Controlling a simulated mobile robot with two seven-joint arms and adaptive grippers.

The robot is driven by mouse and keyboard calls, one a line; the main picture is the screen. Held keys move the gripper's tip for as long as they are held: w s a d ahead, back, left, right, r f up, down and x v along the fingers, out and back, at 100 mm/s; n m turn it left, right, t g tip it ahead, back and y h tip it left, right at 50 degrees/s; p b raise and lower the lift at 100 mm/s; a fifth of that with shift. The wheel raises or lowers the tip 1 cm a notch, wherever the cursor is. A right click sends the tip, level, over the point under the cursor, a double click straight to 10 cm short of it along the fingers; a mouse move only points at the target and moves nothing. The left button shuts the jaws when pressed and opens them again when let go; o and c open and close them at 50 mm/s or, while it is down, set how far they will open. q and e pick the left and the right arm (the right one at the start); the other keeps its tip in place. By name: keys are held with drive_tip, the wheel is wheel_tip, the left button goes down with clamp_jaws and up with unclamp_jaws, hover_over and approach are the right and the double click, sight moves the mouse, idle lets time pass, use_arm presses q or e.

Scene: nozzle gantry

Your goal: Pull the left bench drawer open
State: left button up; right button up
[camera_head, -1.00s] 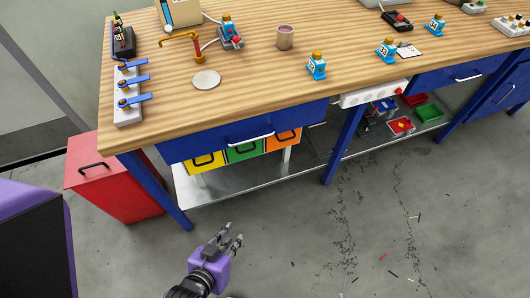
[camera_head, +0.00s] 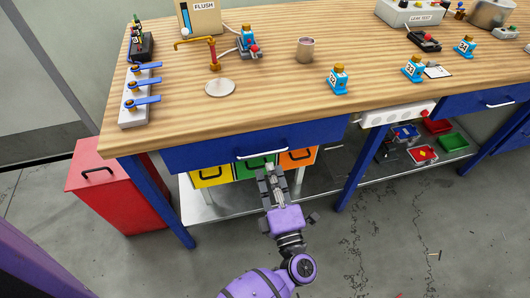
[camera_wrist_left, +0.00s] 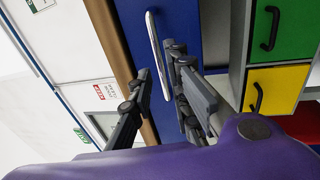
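The left bench drawer (camera_head: 215,156) is a blue front under the wooden bench top and looks closed. Its pale bar handle (camera_head: 262,154) runs along the front. My left gripper (camera_head: 270,172) is just below the handle in the head view, with its fingers pointing at the bench. In the left wrist view the gripper (camera_wrist_left: 158,62) is open, its two dark fingers apart. The handle (camera_wrist_left: 153,35) appears in line with the gap between them, against the blue drawer front (camera_wrist_left: 185,20). I cannot tell whether a finger touches it. My right gripper is not in view.
Yellow, green and orange drawers (camera_head: 212,176) sit on the shelf below. A red cabinet (camera_head: 105,190) stands at the bench's left end and a blue leg (camera_head: 170,205) beside it. A white socket strip (camera_head: 395,114) is to the right. The floor in front is mostly clear.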

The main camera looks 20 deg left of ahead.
sight(265, 153)
use_arm(q)
drive_tip(key=p+x, duration=0.1)
drive_tip(key=x, duration=0.5)
drive_tip(key=shift+w+a+r, duration=0.1)
drive_tip(key=shift+w+a, duration=0.1)
drive_tip(key=shift+w, duration=0.1)
clamp_jaws()
